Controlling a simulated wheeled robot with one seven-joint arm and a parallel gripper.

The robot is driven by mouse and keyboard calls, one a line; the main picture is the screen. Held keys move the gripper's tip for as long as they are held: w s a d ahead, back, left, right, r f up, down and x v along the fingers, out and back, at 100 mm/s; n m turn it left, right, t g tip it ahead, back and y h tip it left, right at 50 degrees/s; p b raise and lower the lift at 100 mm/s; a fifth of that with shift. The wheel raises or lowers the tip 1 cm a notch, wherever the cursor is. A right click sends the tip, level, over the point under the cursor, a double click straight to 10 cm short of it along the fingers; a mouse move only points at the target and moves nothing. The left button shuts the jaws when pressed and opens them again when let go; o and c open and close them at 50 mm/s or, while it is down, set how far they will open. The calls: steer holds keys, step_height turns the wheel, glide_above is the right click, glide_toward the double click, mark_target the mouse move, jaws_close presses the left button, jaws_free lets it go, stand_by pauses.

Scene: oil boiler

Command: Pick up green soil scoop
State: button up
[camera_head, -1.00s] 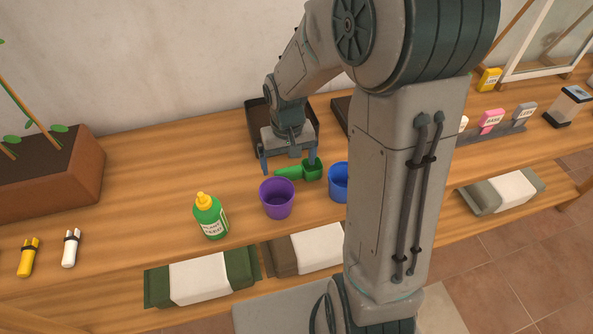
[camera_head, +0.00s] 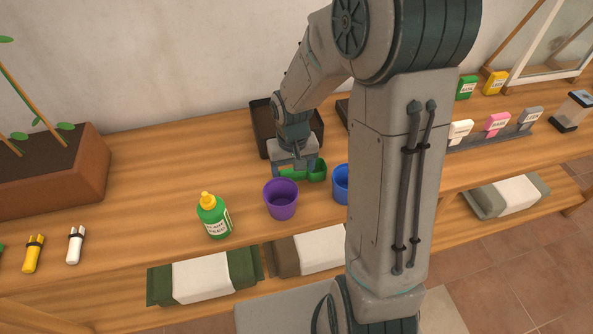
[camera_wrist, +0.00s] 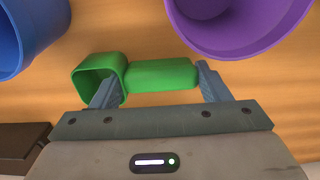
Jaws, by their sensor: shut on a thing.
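The green soil scoop (camera_head: 318,171) is on the wooden bench, behind the purple pot and the blue pot. In the wrist view the scoop (camera_wrist: 163,75) lies across the picture, its square cup to the left and its thick handle to the right. My gripper (camera_head: 296,168) is down at the scoop and shut on it lengthwise. In the wrist view one finger is at the cup end and the other at the handle's end. I cannot see clear space between the scoop and the bench.
The purple pot (camera_head: 281,199) and the blue pot (camera_head: 341,184) stand close in front of the scoop. A dark tray (camera_head: 262,128) is just behind my gripper. A green bottle (camera_head: 214,217) stands to the left.

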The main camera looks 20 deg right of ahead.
steer(key=shift+w+r, duration=0.1)
steer(key=shift+r, duration=0.35)
steer(key=r, duration=0.3)
steer(key=shift+w+d+r, duration=0.1)
steer(key=shift+d+r, duration=0.15)
steer(key=shift+r, duration=0.05)
steer(key=w+d+r, duration=0.5)
steer(key=d+r, duration=0.1)
steer(key=d, duration=0.3)
steer(key=shift+w+d+r+b, duration=0.25)
steer(key=shift+d+b, duration=0.1)
steer(key=shift+b, duration=0.1)
steer(key=shift+a, duration=0.1)
